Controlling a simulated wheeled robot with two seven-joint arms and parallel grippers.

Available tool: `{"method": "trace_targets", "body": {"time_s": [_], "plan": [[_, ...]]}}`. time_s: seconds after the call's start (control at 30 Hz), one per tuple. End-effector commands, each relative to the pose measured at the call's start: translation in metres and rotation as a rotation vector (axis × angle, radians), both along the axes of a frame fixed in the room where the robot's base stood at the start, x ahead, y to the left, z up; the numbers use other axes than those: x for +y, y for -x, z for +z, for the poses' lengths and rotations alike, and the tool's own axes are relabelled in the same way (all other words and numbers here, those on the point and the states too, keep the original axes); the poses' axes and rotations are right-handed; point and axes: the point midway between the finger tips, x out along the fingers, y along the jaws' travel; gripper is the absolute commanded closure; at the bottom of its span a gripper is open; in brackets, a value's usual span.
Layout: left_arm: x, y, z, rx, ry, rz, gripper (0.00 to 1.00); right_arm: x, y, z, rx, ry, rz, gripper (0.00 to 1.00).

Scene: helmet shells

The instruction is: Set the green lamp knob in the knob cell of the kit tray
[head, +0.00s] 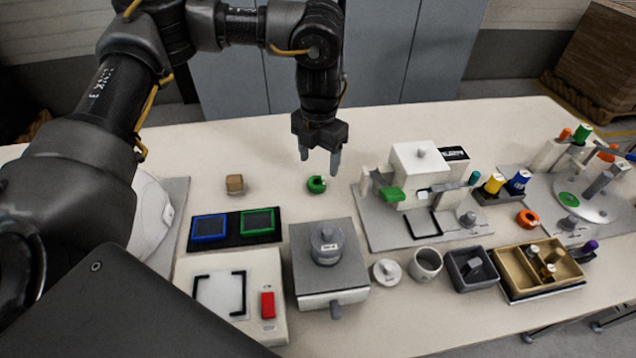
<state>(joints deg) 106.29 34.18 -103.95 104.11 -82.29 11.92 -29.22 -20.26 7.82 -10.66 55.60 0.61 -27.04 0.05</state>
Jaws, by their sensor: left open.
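A small round green piece (316,184) with a dark hollow lies on the table near the middle; it looks like the green lamp knob. My left gripper (320,162) points down with its two fingers apart, just above and behind this piece in the picture. Nothing shows between the fingers. A tan tray with compartments (506,268) stands at the right front and looks like the kit tray. Several small cylinders stand in it; I cannot tell which compartment is the knob cell. My right gripper is not in view.
A grey box with a round top piece (310,246) stands in front. A white machine with a green lever (416,168) stands right. A dark bin (462,282), a cup (426,262) and an orange ring (528,219) are near the tray.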

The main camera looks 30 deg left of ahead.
Motion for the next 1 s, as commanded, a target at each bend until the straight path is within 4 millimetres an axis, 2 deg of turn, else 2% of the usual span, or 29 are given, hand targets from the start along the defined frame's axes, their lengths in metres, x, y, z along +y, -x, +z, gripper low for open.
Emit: {"method": "trace_targets", "body": {"time_s": [0.27, 0.6, 0.87, 0.9, 1.0], "plan": [[0.0, 0.001, -0.01, 0.0, 0.0, 0.0, 0.36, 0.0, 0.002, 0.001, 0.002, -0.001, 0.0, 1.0], [0.001, 0.006, -0.054, 0.001, 0.0, 0.001, 0.36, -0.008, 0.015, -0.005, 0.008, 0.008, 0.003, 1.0], [0.001, 0.006, -0.058, -0.001, 0.001, 0.001, 0.36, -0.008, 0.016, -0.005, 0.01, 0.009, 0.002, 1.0], [0.001, 0.006, -0.058, -0.001, 0.001, 0.001, 0.37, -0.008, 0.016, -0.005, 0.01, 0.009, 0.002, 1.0], [0.001, 0.006, -0.058, -0.001, 0.001, 0.001, 0.5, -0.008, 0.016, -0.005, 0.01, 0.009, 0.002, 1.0]]}}
